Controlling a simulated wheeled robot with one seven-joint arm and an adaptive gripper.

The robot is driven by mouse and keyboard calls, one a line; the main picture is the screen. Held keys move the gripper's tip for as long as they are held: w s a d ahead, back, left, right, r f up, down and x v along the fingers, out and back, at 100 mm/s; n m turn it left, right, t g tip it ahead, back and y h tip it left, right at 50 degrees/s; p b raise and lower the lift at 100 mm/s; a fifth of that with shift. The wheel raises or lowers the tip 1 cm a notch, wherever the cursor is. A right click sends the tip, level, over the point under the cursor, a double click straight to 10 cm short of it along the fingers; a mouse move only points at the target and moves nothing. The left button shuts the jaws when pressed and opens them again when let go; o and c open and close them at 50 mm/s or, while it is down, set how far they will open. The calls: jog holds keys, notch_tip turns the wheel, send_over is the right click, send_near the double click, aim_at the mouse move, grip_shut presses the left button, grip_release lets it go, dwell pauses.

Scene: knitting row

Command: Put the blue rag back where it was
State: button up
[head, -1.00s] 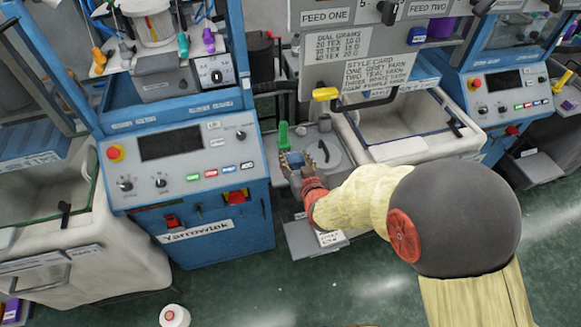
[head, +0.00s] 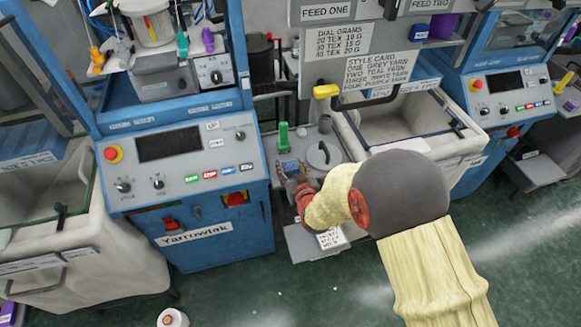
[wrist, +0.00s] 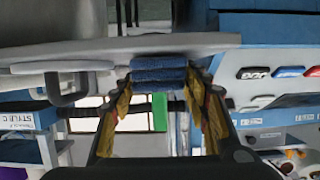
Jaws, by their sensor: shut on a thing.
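The blue rag (head: 290,166) is a small folded blue cloth at the end of my arm in the head view. My gripper (head: 292,172) is shut on it, over the left part of a grey stand (head: 309,150) between two machines. In the wrist view the rag (wrist: 158,70) lies between the fingertips of my gripper (wrist: 160,90), against or very near a pale grey slab (wrist: 215,42). I cannot tell whether the rag touches the slab. My arm hides part of the stand's front.
A green spool-like piece (head: 283,136) stands just behind the rag. A round grey lid with a handle (head: 323,154) is to its right. The blue Yarrowlek machine (head: 215,258) is close on the left, a pale bin (head: 405,150) on the right. A yellow handle (head: 326,91) juts out above.

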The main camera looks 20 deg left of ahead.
jog(key=shift+f, duration=0.15)
jog(key=o, duration=1)
jog(key=shift+c, duration=0.2)
jog(key=shift+o, duration=0.2)
jog(key=shift+s+d+r, duration=0.1)
jog(key=shift+s+r, duration=0.1)
jog(key=shift+r, duration=0.1)
jog(key=p+v, duration=0.1)
jog(key=v, duration=1)
jog(key=shift+s+p, duration=0.25)
jog(key=shift+p, duration=0.1)
jog(key=shift+d, duration=0.1)
